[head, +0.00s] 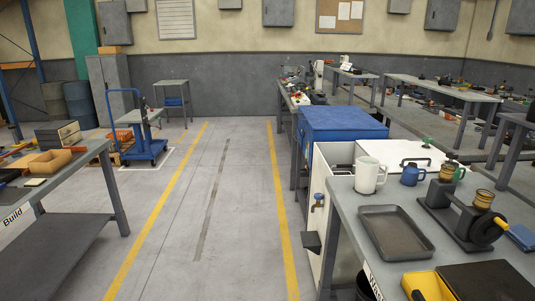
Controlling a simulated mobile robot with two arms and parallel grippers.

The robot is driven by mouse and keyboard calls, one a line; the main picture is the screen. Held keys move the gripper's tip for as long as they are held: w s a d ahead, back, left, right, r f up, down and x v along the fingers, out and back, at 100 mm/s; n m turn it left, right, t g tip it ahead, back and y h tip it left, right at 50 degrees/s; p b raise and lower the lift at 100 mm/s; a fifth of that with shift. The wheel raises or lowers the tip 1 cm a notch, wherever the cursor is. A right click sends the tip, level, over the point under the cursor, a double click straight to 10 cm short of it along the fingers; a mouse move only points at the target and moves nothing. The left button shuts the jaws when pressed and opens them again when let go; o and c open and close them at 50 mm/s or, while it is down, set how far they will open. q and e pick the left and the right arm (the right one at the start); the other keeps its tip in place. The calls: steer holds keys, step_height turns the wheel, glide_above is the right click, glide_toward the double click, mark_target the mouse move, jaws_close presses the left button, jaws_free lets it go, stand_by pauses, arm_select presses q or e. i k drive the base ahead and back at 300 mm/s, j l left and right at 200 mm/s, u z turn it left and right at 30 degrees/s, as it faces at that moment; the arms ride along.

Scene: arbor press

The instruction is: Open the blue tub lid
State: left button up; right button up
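A blue tub with a flat blue lid (342,118) stands right of the centre in the head view, just beyond a white tub. The blue lid looks closed, lying flat on top; its seam and any handle cannot be made out. The white tub (336,154) is partly uncovered on its left, with a white panel (405,151) and a dark handle on its right part. Neither of my grippers is in view.
A grey bench (351,202) at the front right holds a white jug (370,175), a blue mug (413,174), a dark tray (394,232) and a black press-like device (462,215). Another bench (88,154) stands at left. The aisle (203,220) between yellow lines is clear.

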mark_target(329, 118)
steer(key=i+z, duration=0.1)
steer(key=i, duration=0.65)
steer(key=i+j, duration=0.15)
steer(key=i, duration=0.6)
steer(key=i+j+z, duration=0.15)
steer(key=i, duration=0.55)
